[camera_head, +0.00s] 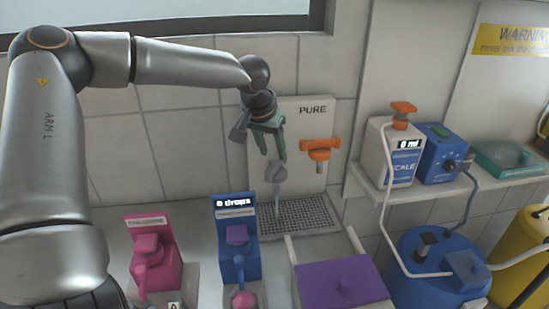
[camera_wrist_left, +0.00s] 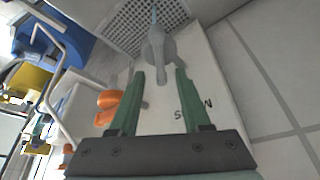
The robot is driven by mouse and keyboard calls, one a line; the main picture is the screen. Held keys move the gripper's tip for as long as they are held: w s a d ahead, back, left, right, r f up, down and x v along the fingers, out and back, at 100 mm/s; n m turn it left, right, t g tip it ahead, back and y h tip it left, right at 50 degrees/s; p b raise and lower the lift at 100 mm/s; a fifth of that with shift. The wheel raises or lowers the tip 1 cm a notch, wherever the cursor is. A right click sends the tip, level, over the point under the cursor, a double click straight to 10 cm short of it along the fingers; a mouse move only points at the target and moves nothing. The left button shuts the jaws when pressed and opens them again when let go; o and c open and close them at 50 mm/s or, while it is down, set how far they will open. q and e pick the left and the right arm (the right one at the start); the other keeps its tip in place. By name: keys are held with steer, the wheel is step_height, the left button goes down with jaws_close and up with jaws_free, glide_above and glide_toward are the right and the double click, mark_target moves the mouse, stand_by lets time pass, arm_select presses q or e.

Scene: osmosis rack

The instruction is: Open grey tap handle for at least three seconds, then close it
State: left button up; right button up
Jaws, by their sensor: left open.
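My left gripper (camera_head: 273,153) is open, just above the grey tap handle. An orange tap handle (camera_head: 320,149) is to the right on the same panel. My right gripper is out of view.
A drain grate (camera_head: 297,214) is below the tap. A pink dispenser (camera_head: 155,262) and a blue one reading "0 drops" (camera_head: 238,245) stand in front, beside a purple-topped box (camera_head: 342,284). A scale reading "0 ml" (camera_head: 403,155) is on the right shelf.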

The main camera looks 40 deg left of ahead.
arm_select(q)
steer(key=a+v, duration=0.1)
steer(key=v, duration=0.7)
steer(key=shift+d, duration=0.45)
